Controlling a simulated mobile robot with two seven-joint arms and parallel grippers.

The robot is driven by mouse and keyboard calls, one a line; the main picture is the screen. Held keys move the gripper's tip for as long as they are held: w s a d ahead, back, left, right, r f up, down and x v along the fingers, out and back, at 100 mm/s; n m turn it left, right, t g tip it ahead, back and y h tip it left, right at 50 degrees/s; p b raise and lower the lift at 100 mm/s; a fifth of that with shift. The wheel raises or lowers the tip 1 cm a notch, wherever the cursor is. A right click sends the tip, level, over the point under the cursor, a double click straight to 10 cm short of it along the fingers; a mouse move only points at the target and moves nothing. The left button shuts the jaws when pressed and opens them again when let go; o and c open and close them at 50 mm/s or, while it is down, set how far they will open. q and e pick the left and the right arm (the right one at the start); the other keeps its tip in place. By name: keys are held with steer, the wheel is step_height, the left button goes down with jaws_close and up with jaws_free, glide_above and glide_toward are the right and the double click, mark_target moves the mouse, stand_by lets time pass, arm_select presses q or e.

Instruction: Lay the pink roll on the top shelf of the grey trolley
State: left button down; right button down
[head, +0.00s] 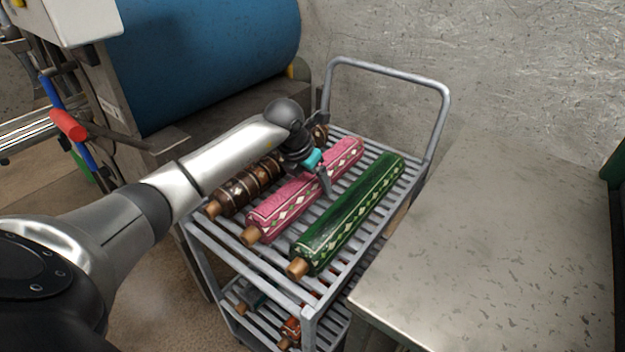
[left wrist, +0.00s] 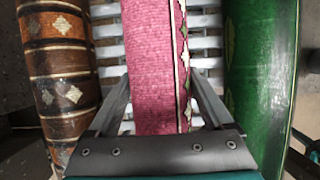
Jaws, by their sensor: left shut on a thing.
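The pink roll (head: 290,202) lies lengthwise on the slatted top shelf of the grey trolley (head: 356,262), between a brown roll and a green roll. My left gripper (head: 322,172) is over the far half of the pink roll, its fingers on either side of it. In the left wrist view the pink roll (left wrist: 152,75) runs between the two fingers, and the gripper (left wrist: 155,112) is shut on it. The arm hides part of the roll in the head view. My right gripper is not in view.
The brown banded roll (head: 245,188) lies close on the left and the green roll (head: 345,220) on the right. More rolls lie on the lower shelf. A metal table (head: 500,240) stands right of the trolley. A machine with a blue drum (head: 215,55) stands behind left.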

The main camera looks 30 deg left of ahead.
arm_select(q)
jaws_free()
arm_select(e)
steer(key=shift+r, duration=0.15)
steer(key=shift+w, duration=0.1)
arm_select(q)
steer(key=shift+r, duration=0.15)
steer(key=p+v, duration=0.3)
steer(key=v, duration=0.7)
steer(key=shift+p+v, duration=0.4)
steer(key=shift+v, duration=0.5)
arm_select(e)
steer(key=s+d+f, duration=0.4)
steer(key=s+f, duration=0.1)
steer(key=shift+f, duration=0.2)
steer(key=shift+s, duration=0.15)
